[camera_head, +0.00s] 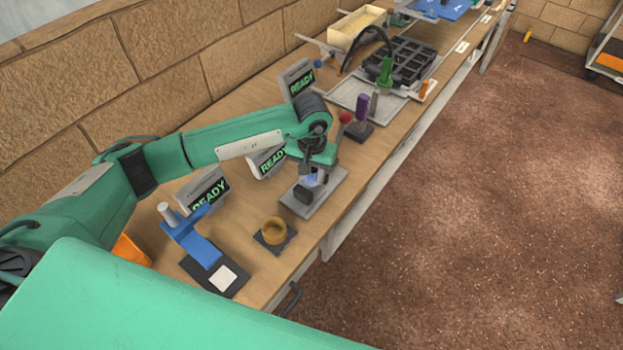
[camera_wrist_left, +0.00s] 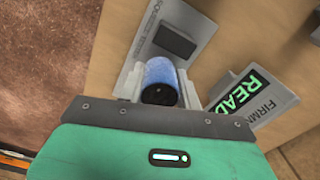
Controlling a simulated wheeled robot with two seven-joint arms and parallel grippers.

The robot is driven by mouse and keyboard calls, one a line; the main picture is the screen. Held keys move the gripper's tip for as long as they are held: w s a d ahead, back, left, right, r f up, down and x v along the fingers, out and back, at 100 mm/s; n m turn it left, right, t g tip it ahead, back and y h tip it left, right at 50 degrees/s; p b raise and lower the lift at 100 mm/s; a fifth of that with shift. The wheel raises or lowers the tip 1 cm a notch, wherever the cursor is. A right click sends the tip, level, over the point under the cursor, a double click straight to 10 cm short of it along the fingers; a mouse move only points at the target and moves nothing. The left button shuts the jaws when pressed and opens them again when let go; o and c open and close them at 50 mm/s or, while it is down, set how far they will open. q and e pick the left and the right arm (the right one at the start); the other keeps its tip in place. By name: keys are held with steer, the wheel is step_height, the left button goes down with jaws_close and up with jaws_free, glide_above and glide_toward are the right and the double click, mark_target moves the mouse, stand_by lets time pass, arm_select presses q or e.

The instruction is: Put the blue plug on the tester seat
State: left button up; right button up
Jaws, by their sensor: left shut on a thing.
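My left gripper (camera_head: 313,170) is shut on the blue plug (camera_head: 313,180), just above or at a grey base plate (camera_head: 329,190) with a black block (camera_head: 303,193). In the left wrist view the blue plug (camera_wrist_left: 160,82) is between the two pale fingers, its dark round end facing the camera. The grey plate (camera_wrist_left: 195,24) and black block (camera_wrist_left: 178,39) lie beyond it. Whether the plug touches the plate is hidden. A READY display (camera_head: 267,160) stands behind this plate. My right gripper is out of view.
A purple plug (camera_head: 362,108) stands on a dark base beside a red-knobbed lever (camera_head: 346,117). A green plug (camera_head: 386,72) stands by the black rack (camera_head: 412,62). A ring (camera_head: 273,231) and a blue press (camera_head: 193,240) stand nearer. The bench's front edge is close.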

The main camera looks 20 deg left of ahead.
mark_target(312, 182)
arm_select(q)
step_height(312, 182, down, 3)
steer(key=shift+f+p, duration=0.2)
steer(key=shift+p, duration=0.1)
steer(key=shift+f+b, duration=0.2)
steer(key=shift+b, duration=0.1)
steer(key=o, duration=1)
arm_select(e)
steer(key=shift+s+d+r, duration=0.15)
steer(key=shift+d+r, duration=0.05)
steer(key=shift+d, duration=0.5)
arm_select(q)
steer(key=shift+r, duration=0.1)
